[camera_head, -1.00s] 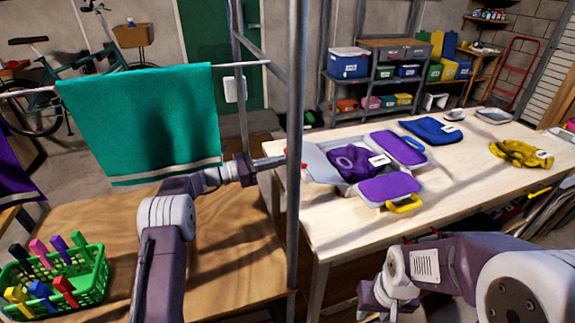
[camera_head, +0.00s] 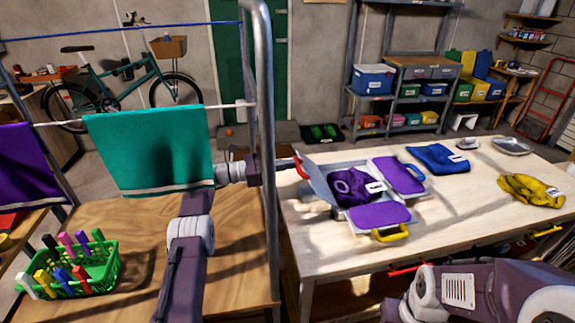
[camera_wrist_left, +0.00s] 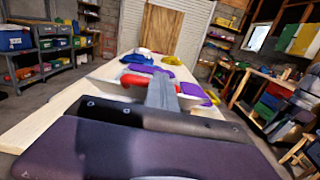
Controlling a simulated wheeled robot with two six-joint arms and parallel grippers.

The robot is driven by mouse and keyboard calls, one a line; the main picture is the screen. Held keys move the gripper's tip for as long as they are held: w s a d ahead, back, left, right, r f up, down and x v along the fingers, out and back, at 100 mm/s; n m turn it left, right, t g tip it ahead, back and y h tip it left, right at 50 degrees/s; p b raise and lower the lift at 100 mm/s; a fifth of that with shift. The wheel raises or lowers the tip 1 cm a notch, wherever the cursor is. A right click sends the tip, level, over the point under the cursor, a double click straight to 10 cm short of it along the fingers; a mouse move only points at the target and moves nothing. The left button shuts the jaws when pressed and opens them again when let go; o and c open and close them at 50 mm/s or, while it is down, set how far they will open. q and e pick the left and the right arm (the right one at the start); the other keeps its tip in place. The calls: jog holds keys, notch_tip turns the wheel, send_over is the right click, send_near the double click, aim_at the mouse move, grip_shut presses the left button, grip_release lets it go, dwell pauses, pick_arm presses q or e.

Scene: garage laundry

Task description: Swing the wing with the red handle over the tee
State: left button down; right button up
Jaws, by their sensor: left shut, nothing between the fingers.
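A folding board (camera_head: 350,168) lies on the pale table, with a crumpled purple tee (camera_head: 350,188) with a pale label in its middle. Its left wing (camera_head: 319,182) shows a grey face and stands tilted up from the board. The red handle (camera_head: 301,166) is on this wing's raised outer edge. My left gripper (camera_head: 287,163) is shut and empty, right at the red handle. In the left wrist view the fingers (camera_wrist_left: 162,94) overlap the red handle (camera_wrist_left: 134,80); whether they touch it is unclear. My right gripper is out of view; only its arm shows.
The board's yellow-handled wing (camera_head: 380,216) and far purple wing (camera_head: 399,174) lie flat. A blue garment (camera_head: 438,158) and a yellow garment (camera_head: 531,190) lie on the table. A metal rack post (camera_head: 268,130) and hanging teal towel (camera_head: 150,148) are near my left arm.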

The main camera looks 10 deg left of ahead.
pick_arm(q)
jog(key=shift+f, duration=0.3)
jog(key=v, duration=0.9)
jog(key=shift+r, duration=0.15)
